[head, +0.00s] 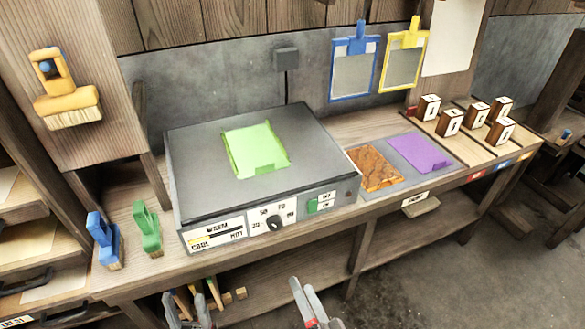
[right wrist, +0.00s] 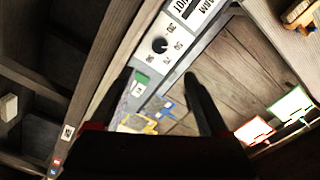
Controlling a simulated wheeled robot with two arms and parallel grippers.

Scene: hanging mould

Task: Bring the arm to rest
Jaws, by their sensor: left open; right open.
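My left gripper (head: 187,308) shows at the bottom edge of the head view, in front of the bench, its two fingers apart and nothing between them. My right gripper (head: 308,296) is to its right, also in front of the bench and apart from it. In the right wrist view the right gripper's dark fingers (right wrist: 158,73) stand apart with nothing held. A blue mould (head: 354,70) and a yellow mould (head: 404,60) hang on the back wall. A green sheet (head: 256,148) lies on the grey hot plate (head: 190,165).
The bench (head: 130,278) holds blue (head: 104,240) and green (head: 147,228) tools at left. An orange-brown slab (head: 375,168) and a purple sheet (head: 420,152) lie right of the plate, with several small blocks (head: 450,122) beyond. Open floor (head: 420,270) lies front right.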

